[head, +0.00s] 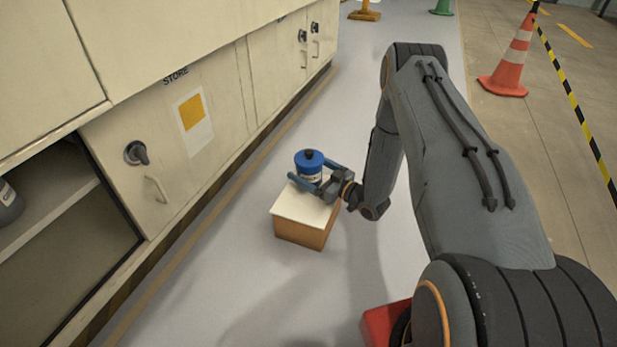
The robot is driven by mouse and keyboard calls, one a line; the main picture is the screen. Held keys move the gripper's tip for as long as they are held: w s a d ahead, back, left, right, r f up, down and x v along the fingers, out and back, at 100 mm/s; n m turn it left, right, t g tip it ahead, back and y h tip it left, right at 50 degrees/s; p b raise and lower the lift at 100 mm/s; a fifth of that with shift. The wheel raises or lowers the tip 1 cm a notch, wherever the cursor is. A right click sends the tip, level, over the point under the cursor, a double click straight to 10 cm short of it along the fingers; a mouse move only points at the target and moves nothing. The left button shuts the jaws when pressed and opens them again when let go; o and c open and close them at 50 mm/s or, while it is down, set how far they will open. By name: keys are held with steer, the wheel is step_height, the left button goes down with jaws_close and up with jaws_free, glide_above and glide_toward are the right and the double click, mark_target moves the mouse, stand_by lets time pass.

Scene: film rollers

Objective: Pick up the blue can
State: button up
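The blue can (309,161) has a blue top with a dark knob and a pale label on its side. It stands upright on a small box (301,208) with a white top and brown sides, near the middle of the head view. My gripper (308,180) reaches in from the right with its two blue-grey fingers spread, one on each side of the can. The near finger hides part of the can's lower side. I cannot tell whether the fingers touch the can.
Cream cabinets (170,130) with handles line the left side. An open shelf (50,215) holds a grey container (9,204). An orange-and-white cone (509,66) and yellow-black tape (574,100) stand at right. The pale floor (255,270) around the box is clear.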

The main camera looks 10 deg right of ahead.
mark_target(308, 150)
steer(key=shift+w, duration=0.1)
steer(key=c, duration=1.2)
steer(key=shift+r, duration=0.1)
steer(key=shift+c, duration=0.2)
step_height(308, 150, up, 10)
steer(key=p, duration=0.5)
steer(key=shift+r+p, duration=0.1)
steer(key=shift+p, duration=0.25)
steer(key=shift+r+p, duration=1.85)
steer(key=shift+r, duration=0.5)
